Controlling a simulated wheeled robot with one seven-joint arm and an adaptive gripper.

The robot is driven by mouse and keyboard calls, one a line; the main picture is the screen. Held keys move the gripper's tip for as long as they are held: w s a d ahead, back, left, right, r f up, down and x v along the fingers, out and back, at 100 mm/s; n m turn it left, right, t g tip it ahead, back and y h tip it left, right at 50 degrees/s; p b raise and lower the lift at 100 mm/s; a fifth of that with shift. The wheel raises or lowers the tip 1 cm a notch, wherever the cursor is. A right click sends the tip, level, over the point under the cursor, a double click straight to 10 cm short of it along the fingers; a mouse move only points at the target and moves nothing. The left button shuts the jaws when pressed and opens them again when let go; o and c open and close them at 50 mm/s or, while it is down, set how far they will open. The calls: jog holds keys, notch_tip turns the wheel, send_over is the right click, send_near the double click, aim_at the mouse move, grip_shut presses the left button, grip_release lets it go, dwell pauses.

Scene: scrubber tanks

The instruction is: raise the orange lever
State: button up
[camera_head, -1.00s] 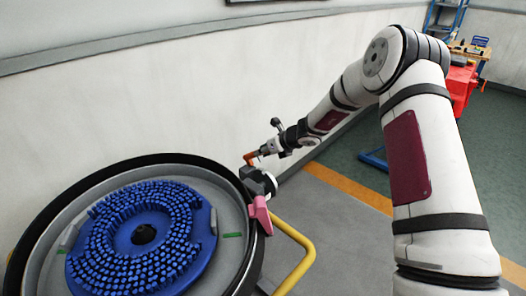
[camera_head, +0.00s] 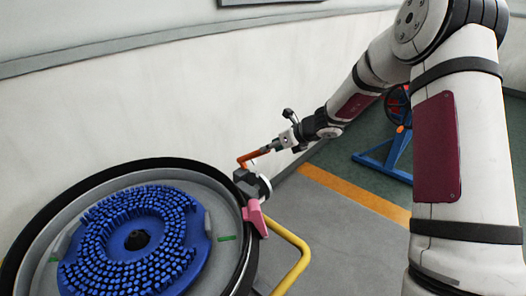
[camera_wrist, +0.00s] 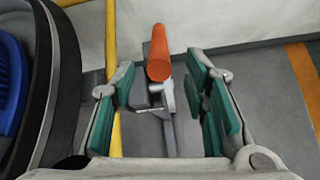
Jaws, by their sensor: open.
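The orange lever (camera_head: 253,158) stands at the right rim of the round tank, above a dark grey fitting. Its rounded orange end also shows in the wrist view (camera_wrist: 159,58), attached to a grey metal part. My gripper (camera_head: 276,147) is at the lever's right end in the head view, small and partly unclear. In the wrist view my gripper (camera_wrist: 161,78) is open, with green pads on both sides of the lever. There are visible gaps between the lever and both pads. I cannot tell exactly how deep the lever reaches between them.
The tank's black rim (camera_head: 245,235) surrounds a blue bristled disc (camera_head: 110,222). A pink piece (camera_head: 256,218) and a yellow tube rail (camera_head: 298,262) lie below the lever. The pale wall (camera_head: 150,110) is behind. Grey floor is open to the right, with a blue stand (camera_head: 391,160) beyond.

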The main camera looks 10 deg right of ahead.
jog(key=shift+v, duration=1.2)
jog(key=shift+s+a, duration=0.1)
jog(key=shift+a, duration=0.1)
jog(key=s+a+r+n+g+p, duration=0.1)
jog(key=s+a+r+n, duration=0.3)
jog(key=s+r+n, duration=0.45)
jog(key=s+a+r+n+g+p, duration=0.15)
jog(key=s+a+r+n, duration=0.25)
jog(key=s+r+n, duration=0.5)
jog(key=s+d+r+n+h, duration=0.1)
jog(key=s+n, duration=0.3)
jog(key=s, duration=0.5)
jog(key=s+d+r+n+g+h+p, duration=0.1)
jog(key=s+d+r+n+h, duration=0.1)
jog(key=s, duration=0.8)
jog(key=s+d+r+n+h+p, duration=0.1)
jog(key=s+d+n+h, duration=0.1)
jog(key=s+d+n, duration=0.2)
jog(key=s+n, duration=0.3)
jog(key=s, duration=0.2)
jog(key=shift+s+d+r+h, duration=0.15)
jog(key=shift+s+h, duration=0.1)
jog(key=shift+h, duration=0.15)
